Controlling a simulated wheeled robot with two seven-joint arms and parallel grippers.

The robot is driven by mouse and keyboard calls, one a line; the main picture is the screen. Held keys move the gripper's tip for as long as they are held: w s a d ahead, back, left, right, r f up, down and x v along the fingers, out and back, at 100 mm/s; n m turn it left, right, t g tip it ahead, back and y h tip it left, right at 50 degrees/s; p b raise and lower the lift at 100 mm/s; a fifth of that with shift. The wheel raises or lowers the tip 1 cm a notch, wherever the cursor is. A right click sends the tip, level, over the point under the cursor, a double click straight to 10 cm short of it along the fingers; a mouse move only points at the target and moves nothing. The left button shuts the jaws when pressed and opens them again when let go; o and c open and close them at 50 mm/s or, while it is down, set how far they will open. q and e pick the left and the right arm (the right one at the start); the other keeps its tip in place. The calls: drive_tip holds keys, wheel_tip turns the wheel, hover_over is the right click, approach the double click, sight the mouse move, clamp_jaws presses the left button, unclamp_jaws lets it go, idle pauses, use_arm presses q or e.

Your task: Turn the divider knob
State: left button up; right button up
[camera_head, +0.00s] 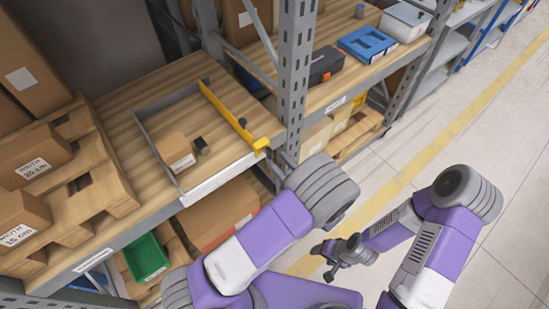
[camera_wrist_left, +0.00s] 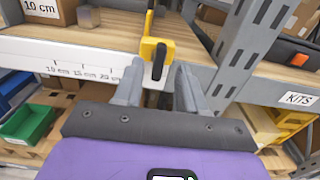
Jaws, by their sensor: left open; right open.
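The yellow divider (camera_head: 228,113) runs front to back across the wooden shelf bay. Its yellow front bracket (camera_head: 261,145) is at the shelf's front edge. In the left wrist view the bracket (camera_wrist_left: 147,47) carries a dark, upright knob (camera_wrist_left: 159,62). My left gripper (camera_wrist_left: 160,80) is open, with its fingers either side of the knob in the picture and just below it. I see no grip on the knob, and cannot tell whether the fingers touch it. In the head view the left gripper is mostly hidden near the shelf edge. My right gripper (camera_head: 326,262) is open and empty, away from the shelf.
A printed scale strip (camera_wrist_left: 70,62) with cm marks runs along the shelf front. A grey upright post (camera_wrist_left: 250,40) stands close right of the knob. The aisle floor (camera_head: 440,150) is clear.

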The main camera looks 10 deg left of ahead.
sight(268, 152)
use_arm(q)
drive_tip(key=shift+x, duration=1.4)
clamp_jaws()
